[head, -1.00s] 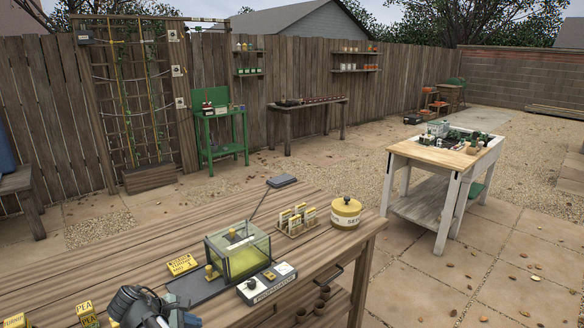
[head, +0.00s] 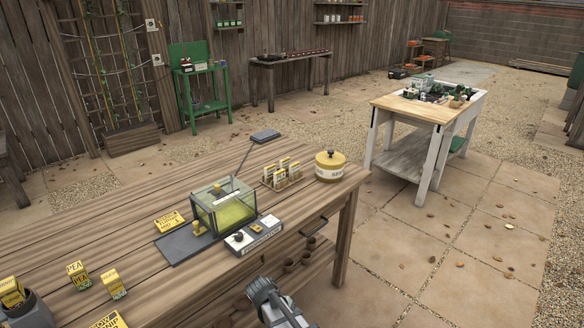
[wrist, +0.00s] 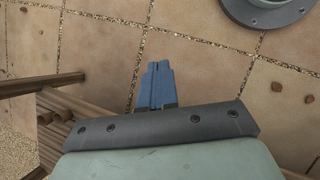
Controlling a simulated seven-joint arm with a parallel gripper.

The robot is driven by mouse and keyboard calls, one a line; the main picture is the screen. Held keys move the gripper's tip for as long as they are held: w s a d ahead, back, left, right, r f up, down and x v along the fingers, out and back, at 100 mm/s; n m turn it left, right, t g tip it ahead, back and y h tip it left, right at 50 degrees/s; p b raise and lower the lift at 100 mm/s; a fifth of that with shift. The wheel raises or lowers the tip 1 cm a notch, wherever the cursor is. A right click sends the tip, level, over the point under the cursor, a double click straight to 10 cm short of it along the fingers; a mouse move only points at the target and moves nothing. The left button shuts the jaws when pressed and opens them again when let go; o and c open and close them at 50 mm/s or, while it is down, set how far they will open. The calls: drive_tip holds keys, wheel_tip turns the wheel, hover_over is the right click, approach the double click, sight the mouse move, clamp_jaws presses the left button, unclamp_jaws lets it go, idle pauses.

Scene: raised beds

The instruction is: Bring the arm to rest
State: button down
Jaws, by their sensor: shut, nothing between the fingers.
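My gripper (wrist: 157,85) shows in the wrist view as two blue fingers pressed together, with nothing between them. It points down over bare paving, beside the wooden bench and clear of it. In the head view only part of my arm shows at the bottom edge, in front of the bench (head: 110,222); the fingers are out of sight there.
On the bench stand a glass propagator (head: 222,207), a yellow seed tin (head: 330,165), a rack of packets (head: 281,174) and several yellow boxes. Terracotta pots (wrist: 52,118) lie on its lower shelf. A white-legged table (head: 425,112) stands beyond. Paving (head: 400,240) between is open.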

drive_tip(key=s+d+f+m+g+y, duration=0.2)
drive_tip(key=s+d+f+m, duration=0.2)
drive_tip(key=s, duration=0.6)
drive_tip(key=s+d+f+m+g+y, duration=0.2)
drive_tip(key=s+d+f+m, duration=0.3)
drive_tip(key=s, duration=0.5)
drive_tip(key=s+d+f+m+g+y, duration=0.1)
drive_tip(key=s+d+f+m, duration=0.3)
drive_tip(key=s+d+f, duration=0.3)
wheel_tip(320, 180, down, 3)
drive_tip(key=s, duration=0.3)
drive_tip(key=shift+d+m+g+y, duration=0.25)
drive_tip(key=shift+m+g+y, duration=0.15)
